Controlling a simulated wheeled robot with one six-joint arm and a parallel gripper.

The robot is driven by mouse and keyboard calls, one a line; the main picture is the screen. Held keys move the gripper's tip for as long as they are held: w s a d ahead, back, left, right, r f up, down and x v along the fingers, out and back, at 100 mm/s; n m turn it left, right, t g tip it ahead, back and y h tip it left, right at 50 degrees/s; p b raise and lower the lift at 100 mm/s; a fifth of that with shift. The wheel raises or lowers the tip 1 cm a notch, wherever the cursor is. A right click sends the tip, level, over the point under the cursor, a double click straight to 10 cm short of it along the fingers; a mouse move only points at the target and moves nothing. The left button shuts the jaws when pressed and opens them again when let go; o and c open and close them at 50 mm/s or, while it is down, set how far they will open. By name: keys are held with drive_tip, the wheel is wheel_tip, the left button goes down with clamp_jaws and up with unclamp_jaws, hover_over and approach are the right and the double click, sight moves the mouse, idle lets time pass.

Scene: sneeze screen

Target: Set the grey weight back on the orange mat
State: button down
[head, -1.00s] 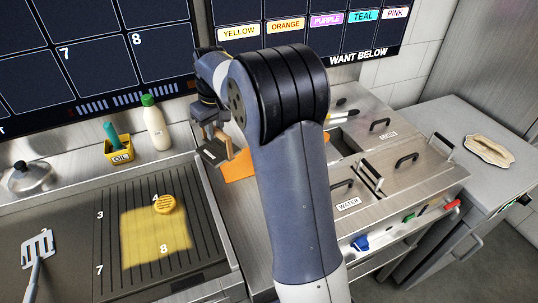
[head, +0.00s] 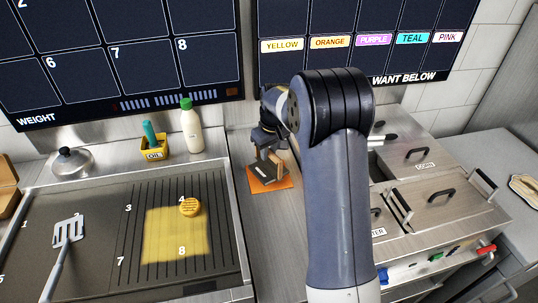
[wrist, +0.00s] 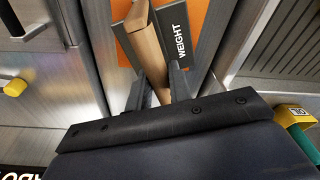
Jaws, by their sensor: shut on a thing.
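The grey weight (head: 264,171) is a dark flat block with a wooden handle. My gripper (head: 265,152) is shut on that handle. The orange mat (head: 268,187) lies on the steel counter right of the griddle, and the weight is over it. I cannot tell whether the weight touches the mat or hangs just above it. In the wrist view the fingers (wrist: 158,88) close around the wooden handle (wrist: 148,48). The weight (wrist: 180,30) shows its WEIGHT label there, with the orange mat (wrist: 209,20) behind it. The weight hides much of the mat.
The ribbed griddle (head: 215,235) with a yellow zone and a round yellow patty (head: 190,207) is to the left. An oil holder (head: 154,149) and a cream bottle (head: 190,130) stand behind it. Lidded steel bins (head: 440,197) are to the right of my arm.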

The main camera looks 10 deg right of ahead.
drive_tip(key=shift+w+f, duration=0.1)
drive_tip(key=shift+f, duration=0.85)
drive_tip(key=shift+f, duration=0.15)
drive_tip(key=c, duration=1.3)
unclamp_jaws()
drive_tip(key=r, duration=0.4)
drive_tip(key=s+r+b, duration=0.1)
drive_tip(key=r, duration=0.3)
drive_tip(key=s+r, duration=0.1)
drive_tip(key=r, duration=0.3)
drive_tip(key=shift+d, duration=0.35)
